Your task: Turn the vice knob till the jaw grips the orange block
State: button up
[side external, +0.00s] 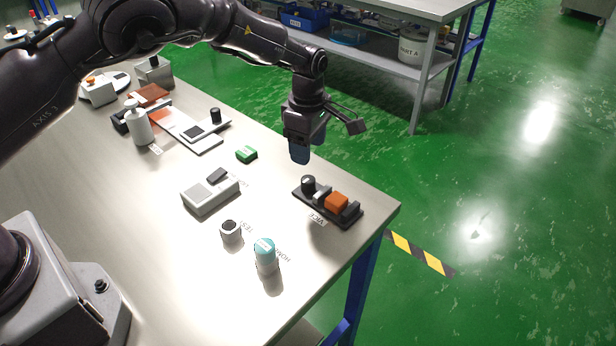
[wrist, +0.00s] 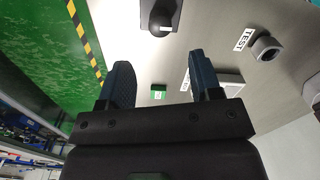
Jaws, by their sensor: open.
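The vice (side external: 330,214) is a dark base near the table's right corner. Its dark round knob (side external: 308,184) stands at the left end. The orange block (side external: 337,202) sits between a grey jaw (side external: 321,195) and a dark end stop (side external: 352,212); I cannot tell whether the jaw touches it. My gripper (side external: 300,156) hangs above and behind the knob, apart from it, with blue fingers. In the wrist view, my gripper (wrist: 158,72) is open and empty. The knob (wrist: 160,24) and part of the vice show at the top edge; the block is out of frame there.
A small green block (side external: 246,154) and a grey box with a dark top piece (side external: 210,192) lie left of the vice. A grey hex nut-like piece (side external: 231,232) and a teal-topped bottle (side external: 266,255) stand nearer the front. The table's right edge is close to the vice.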

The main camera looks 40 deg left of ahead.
aim_at(308, 179)
notch_tip(308, 179, down, 9)
dwell(0.3)
jog(key=c, duration=0.9)
